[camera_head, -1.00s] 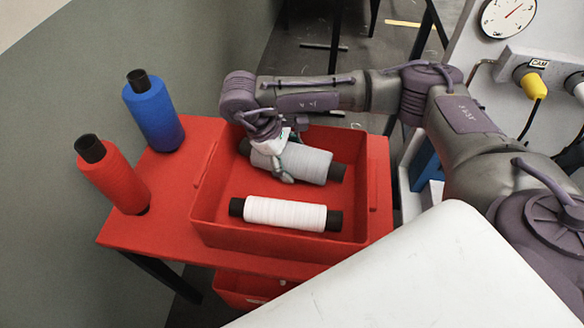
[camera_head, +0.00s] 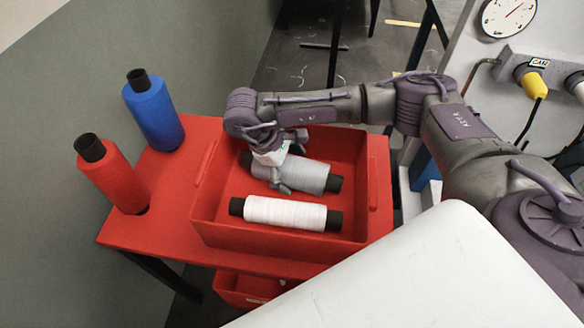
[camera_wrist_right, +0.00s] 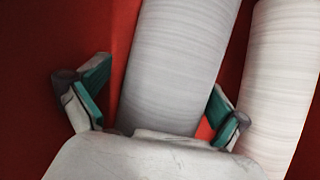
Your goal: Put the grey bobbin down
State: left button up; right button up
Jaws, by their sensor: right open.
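The grey bobbin (camera_head: 308,176) lies on its side in the red crate (camera_head: 215,215), behind the white bobbin. My right gripper (camera_head: 280,184) is at the grey bobbin's left part, reaching down from above. In the right wrist view, the grey bobbin (camera_wrist_right: 180,70) lies between the two open fingers of the right gripper (camera_wrist_right: 155,108). There is a gap at the left finger; the right finger is close to the bobbin's side, and I cannot tell whether it touches. My left gripper is not in view.
The white bobbin (camera_head: 285,213) lies in the crate, near the grey one. A blue bobbin (camera_head: 153,115) and a red bobbin (camera_head: 113,176) stand upright on the red table (camera_head: 135,236) left of the crate. A white surface (camera_head: 430,275) fills the lower right.

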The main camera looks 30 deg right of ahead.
jog(key=v, duration=1.2)
jog(key=shift+w+r, duration=0.1)
